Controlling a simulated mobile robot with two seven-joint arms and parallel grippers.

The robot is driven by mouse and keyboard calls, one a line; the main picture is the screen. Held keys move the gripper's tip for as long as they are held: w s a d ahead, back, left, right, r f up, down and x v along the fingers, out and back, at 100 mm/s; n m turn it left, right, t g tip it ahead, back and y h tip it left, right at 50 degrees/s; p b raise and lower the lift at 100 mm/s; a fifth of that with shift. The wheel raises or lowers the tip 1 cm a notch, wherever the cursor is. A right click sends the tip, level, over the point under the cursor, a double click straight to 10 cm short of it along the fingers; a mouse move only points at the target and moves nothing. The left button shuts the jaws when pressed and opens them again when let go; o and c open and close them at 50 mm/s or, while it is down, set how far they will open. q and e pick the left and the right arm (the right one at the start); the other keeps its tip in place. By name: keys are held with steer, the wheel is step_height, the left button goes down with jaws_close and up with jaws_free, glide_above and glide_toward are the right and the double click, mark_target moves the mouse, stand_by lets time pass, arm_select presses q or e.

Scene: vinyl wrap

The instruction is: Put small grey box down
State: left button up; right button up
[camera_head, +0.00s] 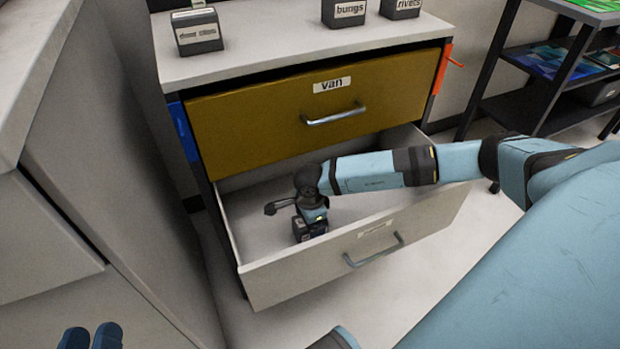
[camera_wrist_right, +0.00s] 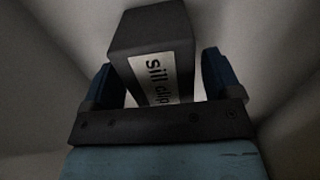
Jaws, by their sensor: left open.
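The small grey box (camera_head: 310,229) is inside the open lower drawer (camera_head: 300,281), low near its left end. In the right wrist view the box (camera_wrist_right: 150,38) is dark grey with a white label reading "sill clip". My right gripper (camera_head: 312,214) is over the box, with its arm coming in from the right. Its blue fingers (camera_wrist_right: 165,85) stand on either side of the box, with narrow gaps showing, so it looks open around it. The box sits slightly skewed between them. My left gripper (camera_head: 91,337) is open and empty at the bottom left, only its blue fingertips showing.
A closed yellow-brown drawer labelled "van" (camera_head: 310,112) is directly above the open drawer. Labelled grey boxes (camera_head: 197,33) stand on the cabinet top (camera_head: 290,37). A pale counter (camera_head: 90,170) borders the left. The open drawer's floor has free room around the box.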

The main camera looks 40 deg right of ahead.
arm_select(q)
steer(key=shift+s+a+r+n+t+p, duration=0.15)
steer(key=shift+r+t+p, duration=0.4)
steer(key=shift+r+p, duration=0.75)
steer(key=shift+s+a+r+n+t+p, duration=0.15)
steer(key=shift+r+t+p, duration=0.6)
steer(key=shift+r, duration=0.8)
arm_select(e)
step_height(320, 180, up, 12)
steer(key=shift+r, duration=0.2)
arm_select(q)
steer(key=shift+w, duration=0.1)
